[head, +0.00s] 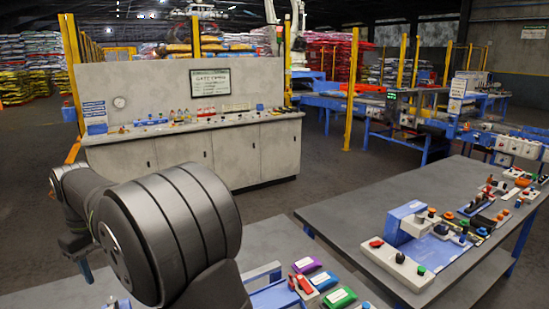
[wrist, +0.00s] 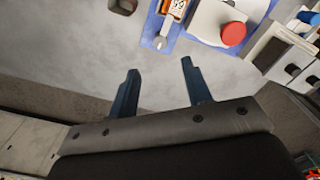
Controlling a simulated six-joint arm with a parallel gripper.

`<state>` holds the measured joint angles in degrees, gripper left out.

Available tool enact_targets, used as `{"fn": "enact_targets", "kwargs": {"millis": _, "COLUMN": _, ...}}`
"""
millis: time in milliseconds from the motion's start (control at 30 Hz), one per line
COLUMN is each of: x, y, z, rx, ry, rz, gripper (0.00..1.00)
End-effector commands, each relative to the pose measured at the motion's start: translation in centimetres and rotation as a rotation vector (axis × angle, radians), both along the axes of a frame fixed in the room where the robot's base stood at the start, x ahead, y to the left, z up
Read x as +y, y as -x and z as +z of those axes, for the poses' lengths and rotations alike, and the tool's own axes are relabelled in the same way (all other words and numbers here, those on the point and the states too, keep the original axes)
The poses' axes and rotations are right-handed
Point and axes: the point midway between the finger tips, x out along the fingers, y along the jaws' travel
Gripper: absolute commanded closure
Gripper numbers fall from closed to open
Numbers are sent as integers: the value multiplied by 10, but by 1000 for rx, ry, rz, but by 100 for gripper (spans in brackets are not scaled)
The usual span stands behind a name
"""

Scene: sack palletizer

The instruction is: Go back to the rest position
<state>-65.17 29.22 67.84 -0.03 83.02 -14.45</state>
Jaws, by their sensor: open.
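My gripper (wrist: 158,70) shows in the wrist view with its two dark blue fingers spread apart and nothing between them. A pale grey surface lies beyond the fingertips. In the head view my gripper (head: 87,272) is at the lower left, partly hidden behind my own arm. It hangs with a blue finger pointing down, in front of the grey control cabinet and apart from it. No object is held.
In the wrist view a red button (wrist: 233,34) and an orange-labelled item (wrist: 174,10) are beyond the fingers. In the head view the grey cabinet (head: 240,160) stands behind my arm. A table (head: 362,214) with controls is at right; dark floor lies between them.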

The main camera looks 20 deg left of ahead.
Motion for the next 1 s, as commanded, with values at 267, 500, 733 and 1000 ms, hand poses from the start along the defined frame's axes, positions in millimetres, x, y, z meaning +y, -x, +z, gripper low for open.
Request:
{"fn": "enact_targets", "kwargs": {"millis": 267, "x": 0, "y": 0, "z": -58, "rx": 2, "ry": 4, "rz": 0, "gripper": 55}}
{"fn": "enact_targets", "kwargs": {"millis": 500, "x": 0, "y": 0, "z": -107, "rx": 1, "ry": 2, "rz": 0, "gripper": 55}}
{"fn": "enact_targets", "kwargs": {"millis": 733, "x": 1, "y": 0, "z": -119, "rx": -1, "ry": -2, "rz": -127, "gripper": 55}}
{"fn": "enact_targets", "kwargs": {"millis": 1000, "x": 1, "y": 1, "z": -118, "rx": -1, "ry": -2, "rz": -348, "gripper": 55}}
